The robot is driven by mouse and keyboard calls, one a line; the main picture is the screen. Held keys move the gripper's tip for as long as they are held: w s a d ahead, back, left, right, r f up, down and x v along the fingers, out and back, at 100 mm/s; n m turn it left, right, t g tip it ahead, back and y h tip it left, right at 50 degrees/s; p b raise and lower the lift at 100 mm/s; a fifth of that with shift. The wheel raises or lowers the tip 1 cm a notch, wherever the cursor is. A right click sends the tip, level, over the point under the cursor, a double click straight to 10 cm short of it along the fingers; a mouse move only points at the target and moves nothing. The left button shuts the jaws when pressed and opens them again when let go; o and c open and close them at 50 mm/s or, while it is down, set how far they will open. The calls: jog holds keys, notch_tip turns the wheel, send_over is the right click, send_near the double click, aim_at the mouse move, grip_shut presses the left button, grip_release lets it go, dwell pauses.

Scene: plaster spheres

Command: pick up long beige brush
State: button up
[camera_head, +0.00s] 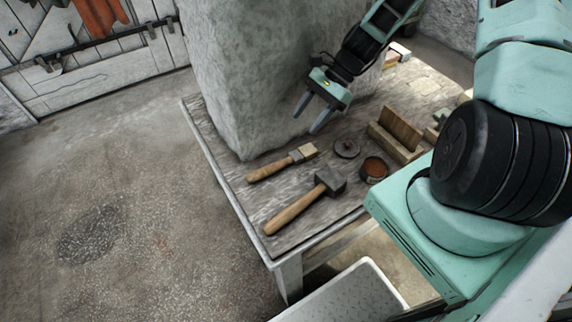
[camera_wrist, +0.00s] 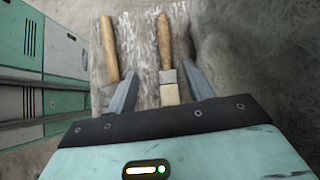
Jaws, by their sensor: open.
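The long beige brush (camera_head: 272,167) lies on the wooden table, with a wooden handle, a grey metal ferrule and pale beige bristles. It also shows in the wrist view, its handle (camera_wrist: 164,42) pointing away and its bristles nearest me. My gripper (camera_head: 307,118) is open and empty, pointing down above the table, apart from the brush. In the wrist view the brush lies between the two fingers (camera_wrist: 160,72) as seen from above, below their tips.
A wooden-handled hammer (camera_head: 305,203) lies beside the brush. A round dark lid (camera_head: 347,148), an open tin (camera_head: 374,169) and wooden blocks (camera_head: 394,142) are to the right. A large stone block (camera_head: 262,70) rises close behind the brush.

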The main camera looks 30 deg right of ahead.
jog(key=m+b, duration=0.1)
jog(key=b, duration=0.1)
send_near(270, 166)
jog(key=x, duration=1)
jog(key=c, duration=1.1)
